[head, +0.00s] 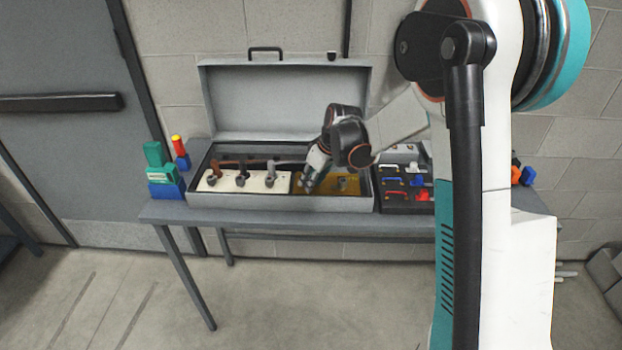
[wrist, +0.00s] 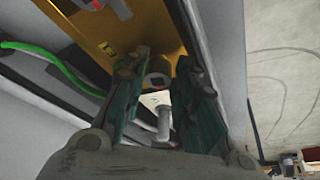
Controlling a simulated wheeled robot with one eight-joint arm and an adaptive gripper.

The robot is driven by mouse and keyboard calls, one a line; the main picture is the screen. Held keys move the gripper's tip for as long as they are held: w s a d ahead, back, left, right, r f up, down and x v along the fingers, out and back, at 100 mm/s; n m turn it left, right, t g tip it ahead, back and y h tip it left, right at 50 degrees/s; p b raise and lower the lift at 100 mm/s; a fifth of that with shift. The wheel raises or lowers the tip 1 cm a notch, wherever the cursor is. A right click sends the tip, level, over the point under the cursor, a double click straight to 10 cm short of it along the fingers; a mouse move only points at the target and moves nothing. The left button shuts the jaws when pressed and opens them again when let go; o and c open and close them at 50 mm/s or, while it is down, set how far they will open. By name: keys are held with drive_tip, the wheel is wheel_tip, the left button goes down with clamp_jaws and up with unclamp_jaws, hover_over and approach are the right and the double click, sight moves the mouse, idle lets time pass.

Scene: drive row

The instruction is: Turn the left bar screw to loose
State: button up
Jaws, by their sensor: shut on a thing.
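The left bar screw (wrist: 157,82) is a small grey piece between my fingertips in the wrist view, mostly covered by the fingers. It is at the left part of the yellow panel (head: 318,205) inside the open grey case. My gripper (head: 307,184) reaches down into the case from the right. Its two green fingers (wrist: 160,84) are shut on the screw. The head view does not show the screw clearly, and its turn angle cannot be told. Another grey fitting (head: 342,183) stands on the panel to the right.
Left of the yellow panel, a cream panel (head: 225,187) carries several grey fittings. The raised case lid (head: 285,100) stands behind. A black tray (head: 405,190) with coloured parts is on the right. Green and blue blocks (head: 160,172) stand left. A green cable (wrist: 50,60) runs beside the panel.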

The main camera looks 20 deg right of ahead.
drive_tip(key=shift+d+n, duration=0.15)
drive_tip(key=shift+n, duration=0.45)
drive_tip(key=shift+c, duration=0.2)
drive_tip(key=shift+w, duration=0.1)
drive_tip(key=shift+y, duration=0.3)
drive_tip(key=o, duration=1)
drive_tip(key=shift+o, duration=0.2)
drive_tip(key=v, duration=1.2)
drive_tip(key=shift+w, duration=0.1)
